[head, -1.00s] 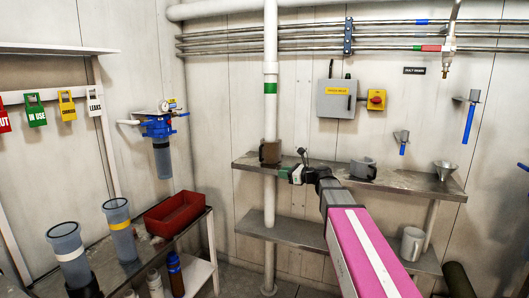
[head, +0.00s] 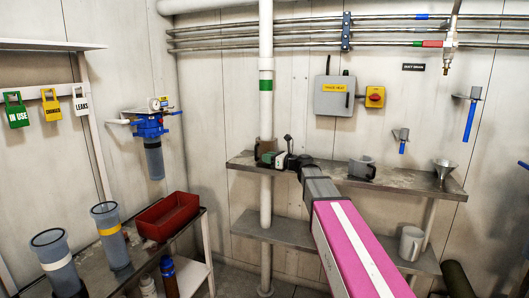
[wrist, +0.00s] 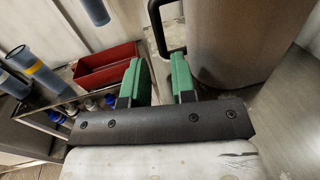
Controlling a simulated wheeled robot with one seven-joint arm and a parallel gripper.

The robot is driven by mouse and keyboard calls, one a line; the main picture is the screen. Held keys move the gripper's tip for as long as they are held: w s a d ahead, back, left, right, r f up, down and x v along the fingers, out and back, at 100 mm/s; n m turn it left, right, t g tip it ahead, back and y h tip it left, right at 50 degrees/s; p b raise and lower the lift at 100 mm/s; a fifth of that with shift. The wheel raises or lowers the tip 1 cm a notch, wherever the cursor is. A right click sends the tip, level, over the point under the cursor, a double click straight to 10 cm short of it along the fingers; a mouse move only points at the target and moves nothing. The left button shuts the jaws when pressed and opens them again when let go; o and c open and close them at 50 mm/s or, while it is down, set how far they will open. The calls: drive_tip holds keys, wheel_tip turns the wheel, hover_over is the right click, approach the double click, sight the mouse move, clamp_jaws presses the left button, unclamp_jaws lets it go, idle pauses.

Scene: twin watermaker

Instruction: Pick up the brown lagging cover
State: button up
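The brown lagging cover (head: 266,147) stands at the left end of the upper shelf, by the white pipe with the green band. In the wrist view it is the large brown-grey curved body (wrist: 235,42), with a black loop handle (wrist: 156,25) on its left side. My gripper (head: 279,159) is right beside the cover in the head view and partly hides it. In the wrist view my gripper's green fingers (wrist: 160,70) are apart, with nothing seen between them. The handle's lower part lies just beyond the fingertips; I cannot tell whether they touch it.
A grey cover-like piece (head: 362,169) and a funnel (head: 445,167) are on the upper shelf (head: 410,182). A mug (head: 411,243) stands on the lower shelf. A red bin (head: 167,216) and blue-grey filter housings (head: 110,235) are on the left bench.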

sight(264, 151)
drive_tip(key=shift+x, duration=3.1)
drive_tip(key=shift+r, duration=0.15)
clamp_jaws()
